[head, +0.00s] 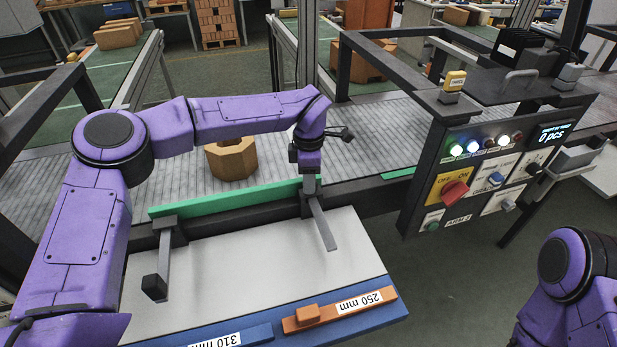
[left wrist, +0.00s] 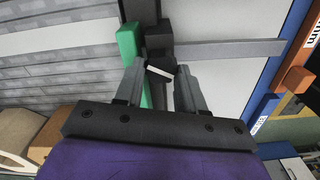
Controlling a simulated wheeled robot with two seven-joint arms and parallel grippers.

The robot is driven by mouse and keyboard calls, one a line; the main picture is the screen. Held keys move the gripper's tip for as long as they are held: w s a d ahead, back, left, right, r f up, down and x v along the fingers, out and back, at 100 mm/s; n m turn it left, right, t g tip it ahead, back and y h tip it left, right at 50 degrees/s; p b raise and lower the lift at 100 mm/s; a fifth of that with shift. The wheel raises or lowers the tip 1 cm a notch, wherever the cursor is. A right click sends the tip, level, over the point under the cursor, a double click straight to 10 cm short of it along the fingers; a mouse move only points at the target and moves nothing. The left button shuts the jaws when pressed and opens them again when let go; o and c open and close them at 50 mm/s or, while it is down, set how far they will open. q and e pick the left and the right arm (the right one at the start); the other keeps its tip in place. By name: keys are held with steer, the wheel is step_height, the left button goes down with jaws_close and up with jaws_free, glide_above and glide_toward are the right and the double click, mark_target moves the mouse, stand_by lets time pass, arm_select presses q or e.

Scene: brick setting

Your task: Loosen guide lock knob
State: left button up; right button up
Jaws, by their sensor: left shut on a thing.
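The green guide rail (head: 235,197) runs along the near edge of the conveyor; it also shows in the left wrist view (left wrist: 127,52). Two grey rods cross under black clamps, one at the left clamp (head: 165,222) and one at the right (head: 322,225). My left gripper (head: 309,180) points down at the right clamp. In the left wrist view its fingers (left wrist: 163,78) are shut on the small dark lock knob (left wrist: 161,62) by the black clamp block; a pale strip shows between the fingertips. The knob is mostly hidden in the head view. My right gripper is out of view.
A brown octagonal block (head: 231,160) sits on the grey conveyor (head: 385,152) behind the rail. A control panel (head: 490,170) with a red switch and lit lamps stands at right. An orange slider (head: 340,308) marked 250 mm lies along the front of the pale plate (head: 250,270).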

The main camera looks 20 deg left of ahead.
arm_select(q)
steer(key=shift+d+n, duration=0.1)
steer(key=shift+n, duration=0.3)
steer(key=n+b, duration=0.1)
steer(key=n, duration=0.3)
steer(key=shift+s+f+n, duration=0.1)
steer(key=shift+s+n, duration=0.05)
steer(key=shift+n, duration=0.25)
steer(key=n, duration=0.2)
steer(key=shift+d+n+b, duration=0.1)
steer(key=shift+n+b, duration=0.3)
steer(key=n+b, duration=0.1)
steer(key=n, duration=0.2)
steer(key=shift+f+n, duration=0.1)
steer(key=shift+n, duration=0.2)
steer(key=n+b, duration=0.3)
steer(key=n, duration=0.2)
steer(key=n+b, duration=0.4)
steer(key=n, duration=0.2)
steer(key=shift+d, duration=0.1)
